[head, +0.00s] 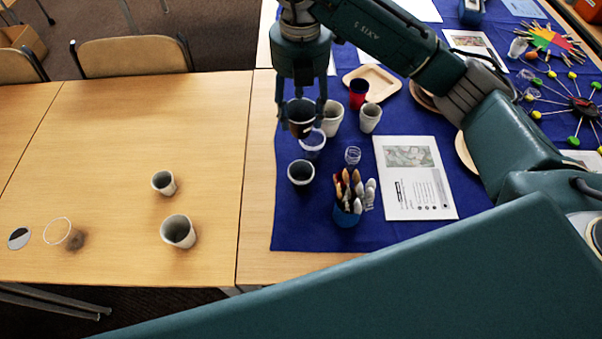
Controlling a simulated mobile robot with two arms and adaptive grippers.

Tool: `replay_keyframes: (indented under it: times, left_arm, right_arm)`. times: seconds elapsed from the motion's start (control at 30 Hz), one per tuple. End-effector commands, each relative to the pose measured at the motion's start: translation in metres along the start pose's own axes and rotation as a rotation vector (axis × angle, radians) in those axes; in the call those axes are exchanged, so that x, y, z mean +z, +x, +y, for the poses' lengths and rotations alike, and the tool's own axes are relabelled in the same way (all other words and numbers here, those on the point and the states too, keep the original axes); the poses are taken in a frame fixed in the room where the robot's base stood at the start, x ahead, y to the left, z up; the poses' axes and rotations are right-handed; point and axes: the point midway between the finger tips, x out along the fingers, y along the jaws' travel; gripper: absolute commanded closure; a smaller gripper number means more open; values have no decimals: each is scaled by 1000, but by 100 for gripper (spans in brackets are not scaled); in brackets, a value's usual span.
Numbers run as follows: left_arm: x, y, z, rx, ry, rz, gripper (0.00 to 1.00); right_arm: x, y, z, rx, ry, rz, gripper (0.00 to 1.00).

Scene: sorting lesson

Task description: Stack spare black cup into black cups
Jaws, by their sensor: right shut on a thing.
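My right gripper (300,108) comes down from the top of the head view, with its fingers on both sides of a dark cup (300,122) with a brownish inside. It is shut on this cup, above the blue cloth. A dark cup with a pale rim (300,174) stands upright on the cloth, below the held cup in the picture. Whether it is one cup or several nested, I cannot tell. A clear cup (313,142) shows between the two. My left gripper is not in view.
A brush holder (346,214) and a printed sheet (419,190) lie nearer.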

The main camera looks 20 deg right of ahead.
Motion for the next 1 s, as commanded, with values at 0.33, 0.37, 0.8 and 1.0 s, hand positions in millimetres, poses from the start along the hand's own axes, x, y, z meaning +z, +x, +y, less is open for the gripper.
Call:
replay_keyframes:
  times: [0.33,0.37,0.8,1.0]
  left_arm:
    - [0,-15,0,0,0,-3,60]
    - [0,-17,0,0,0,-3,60]
    - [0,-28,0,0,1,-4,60]
    - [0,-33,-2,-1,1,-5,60]
  right_arm:
    - [-2,90,-2,-8,1,6,59]
    - [-2,97,-2,-6,0,6,59]
    - [-2,160,-2,-4,-1,4,59]
    - [-1,187,-1,-3,-2,2,59]
